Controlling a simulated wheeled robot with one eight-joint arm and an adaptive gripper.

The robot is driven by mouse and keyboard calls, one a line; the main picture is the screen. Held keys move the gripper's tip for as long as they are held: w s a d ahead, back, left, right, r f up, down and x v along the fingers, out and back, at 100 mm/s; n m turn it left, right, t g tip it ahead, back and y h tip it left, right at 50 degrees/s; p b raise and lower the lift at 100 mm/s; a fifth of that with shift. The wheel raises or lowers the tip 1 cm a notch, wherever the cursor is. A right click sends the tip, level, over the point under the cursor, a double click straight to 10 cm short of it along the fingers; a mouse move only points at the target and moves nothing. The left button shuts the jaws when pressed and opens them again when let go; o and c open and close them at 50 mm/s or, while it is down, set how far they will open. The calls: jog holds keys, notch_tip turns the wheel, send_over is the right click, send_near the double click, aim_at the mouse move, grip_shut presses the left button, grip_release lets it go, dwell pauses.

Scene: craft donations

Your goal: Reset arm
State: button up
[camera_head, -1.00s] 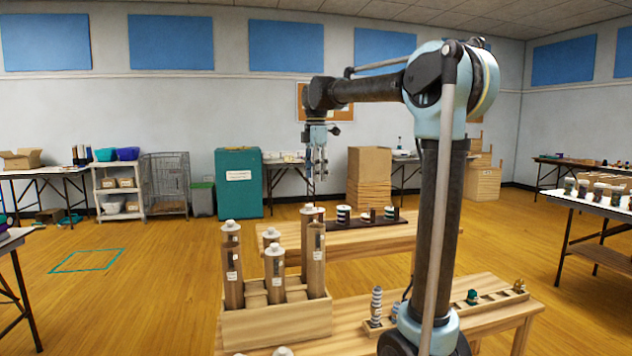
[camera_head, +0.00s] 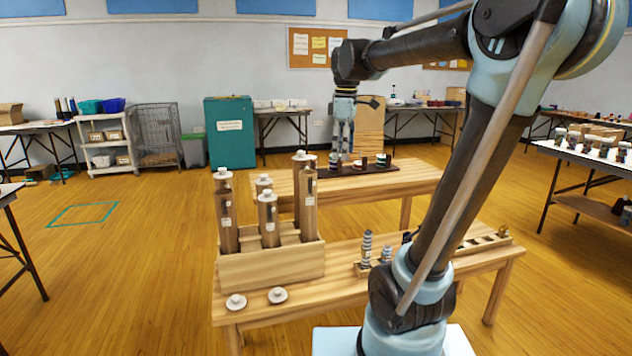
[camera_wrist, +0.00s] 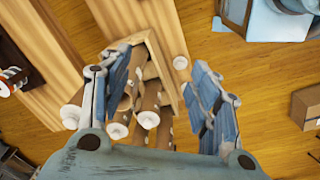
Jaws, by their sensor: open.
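My gripper (camera_head: 342,142) is open and empty, its fingers pointing down, at the end of my raised arm in the head view. It hangs to the right of the tall capped tubes in the picture. In the wrist view its two blue fingers (camera_wrist: 160,68) stand well apart, with the wooden box (camera_wrist: 154,45) and its tubes seen between and beyond them. In the head view the wooden box (camera_head: 272,268) holds several brown tubes with white caps, such as the front tube (camera_head: 268,222).
The box stands on a wooden bench (camera_head: 345,262) with two white lids (camera_head: 236,302) (camera_head: 278,295) in front. A low rack with striped spools (camera_head: 367,250) is right of it. A second bench behind carries a dark tray (camera_head: 345,170) of jars. A green cabinet (camera_head: 230,132) stands behind.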

jog(key=s+d+f+m, duration=0.3)
jog(key=s+f+m, duration=0.1)
jog(key=s+f, duration=0.3)
jog(key=s+d+f+m+t, duration=0.1)
jog(key=s+d+f+m, duration=0.3)
jog(key=s+f, duration=0.3)
jog(key=s+d+f+m, duration=0.4)
jog(key=s+f+m, duration=0.2)
jog(key=f, duration=0.5)
jog(key=shift+s+f, duration=0.25)
jog(key=shift+s, duration=0.5)
jog(key=shift+w+f, duration=0.2)
jog(key=shift+w, duration=0.3)
